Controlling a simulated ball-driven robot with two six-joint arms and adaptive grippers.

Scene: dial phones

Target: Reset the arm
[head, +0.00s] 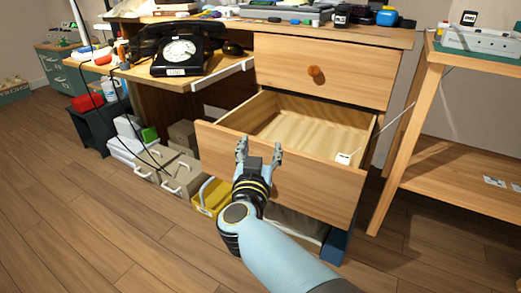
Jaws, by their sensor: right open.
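My right gripper (259,152) is open and empty, with its two fingers pointing up. It shows in front of the face of a pulled-out wooden drawer (300,182); I cannot tell whether it touches the wood. My right arm comes in from the bottom right. The drawer is open and looks bare inside, apart from a small white piece (344,159) at its right front edge. A black dial phone (180,50) sits on a pull-out shelf to the left. My left gripper is not in view.
A closed drawer (325,73) with an orange knob is above the open one. A wooden side table (462,160) stands at the right. A yellow bin (210,196) and grey boxes (170,175) crowd the floor under the desk. The wooden floor (90,225) at the front left is clear.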

